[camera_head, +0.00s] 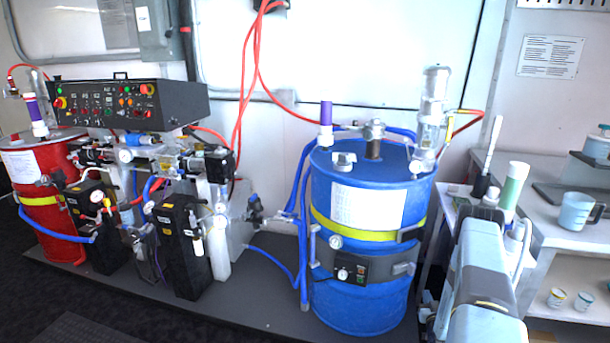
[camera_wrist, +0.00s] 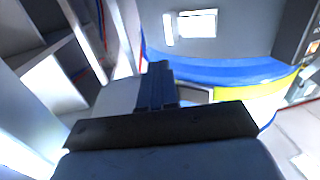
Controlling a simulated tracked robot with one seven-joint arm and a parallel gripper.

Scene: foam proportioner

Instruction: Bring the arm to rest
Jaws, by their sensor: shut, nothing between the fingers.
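My gripper (camera_wrist: 158,78) shows in the wrist view as dark fingers pressed together, shut and empty. It points towards the blue drum (camera_wrist: 225,72), whose side and yellow band lie ahead of it. I cannot judge the gap between them. In the head view my pale grey-blue arm (camera_head: 482,265) stands at the lower right, to the right of the blue drum (camera_head: 360,275). The gripper cannot be made out clearly in that view.
A white side table (camera_head: 567,237) with a measuring jug (camera_head: 575,211) and cups stands close to the right of my arm. The red drum (camera_head: 40,205) and the black control box (camera_head: 130,103) are at left. Blue and red hoses run around the blue drum.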

